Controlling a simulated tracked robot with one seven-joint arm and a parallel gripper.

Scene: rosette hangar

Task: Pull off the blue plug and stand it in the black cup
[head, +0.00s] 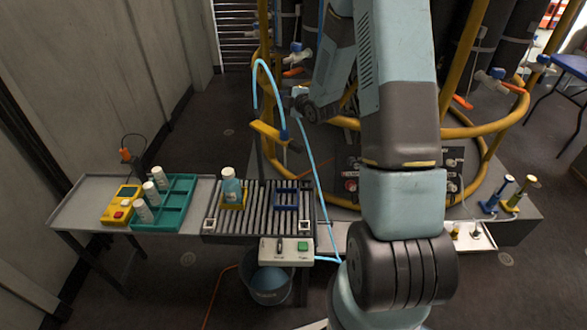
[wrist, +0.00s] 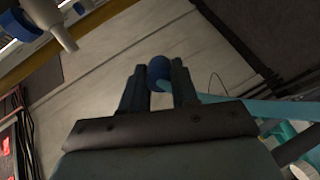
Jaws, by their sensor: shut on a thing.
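My gripper (wrist: 158,80) is shut on a rounded blue plug (wrist: 159,67), which sits between the two fingertips in the wrist view. A light blue hose shows just behind the plug and to the right of the fingers. Whether the plug is still joined to anything is hidden there. In the head view my wrist reaches down beside the yellow frame; the fingertips are too small and dark to make out. I cannot pick out the black cup with certainty in either view.
A roller conveyor (head: 258,212) holds a white-capped bottle (head: 231,186). A teal rack (head: 175,217) with white bottles stands left of it. Yellow pipes (head: 470,130) curve around the back. A blue upright piece (head: 497,195) and a yellow one (head: 521,194) stand at the right.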

